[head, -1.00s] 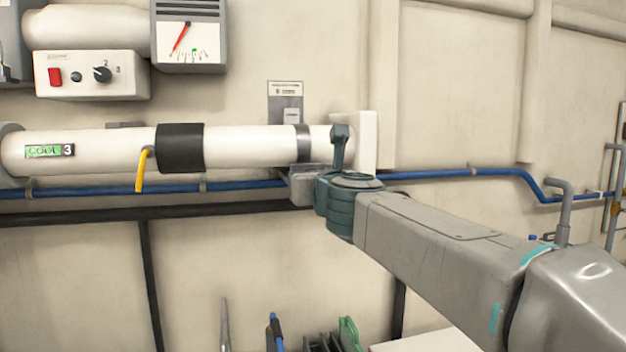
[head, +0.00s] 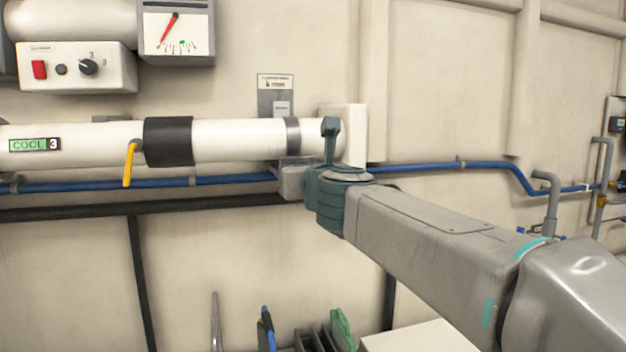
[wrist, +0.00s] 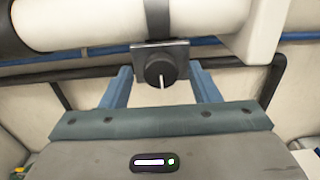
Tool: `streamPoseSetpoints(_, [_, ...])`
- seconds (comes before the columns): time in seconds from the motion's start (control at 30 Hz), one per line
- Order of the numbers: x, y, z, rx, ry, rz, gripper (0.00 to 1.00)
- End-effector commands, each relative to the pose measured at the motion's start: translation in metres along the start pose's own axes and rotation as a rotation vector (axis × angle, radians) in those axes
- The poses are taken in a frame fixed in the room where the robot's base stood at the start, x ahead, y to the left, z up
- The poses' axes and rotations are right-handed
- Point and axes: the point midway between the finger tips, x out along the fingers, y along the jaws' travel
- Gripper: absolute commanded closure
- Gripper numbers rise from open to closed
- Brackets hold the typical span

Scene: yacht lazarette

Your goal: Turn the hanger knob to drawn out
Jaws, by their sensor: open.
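The hanger knob (wrist: 161,69) is round and black with a white pointer line. It sits on a grey box under the strap of a white pipe. Its pointer aims down in the wrist view. My gripper (wrist: 160,75) is open, with one blue-grey finger to each side of the knob in that view. I cannot tell whether the fingers touch it; a gap shows on both sides. In the head view the grey box (head: 292,181) shows left of my gripper (head: 330,142), and the knob's face cannot be made out there.
The white pipe (head: 240,139) carries a black band and a yellow lever (head: 129,163). A blue pipe (head: 225,180) runs behind along the wall. A switch panel (head: 78,67) and a gauge (head: 177,32) are at upper left. A green-edged rack (head: 341,329) is below.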

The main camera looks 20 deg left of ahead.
Motion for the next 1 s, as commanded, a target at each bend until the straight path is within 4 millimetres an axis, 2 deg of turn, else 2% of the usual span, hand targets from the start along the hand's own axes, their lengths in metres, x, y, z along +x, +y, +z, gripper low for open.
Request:
streamPoseSetpoints(0.6, [-0.101,0.001,0.002,-0.001,-0.002,0.000,0.45])
streamPoseSetpoints(0.8, [-0.123,0.001,0.001,-0.001,-0.001,0.000,0.45])
streamPoseSetpoints(1.0, [-0.131,0.001,0.000,0.000,0.000,0.000,0.45])
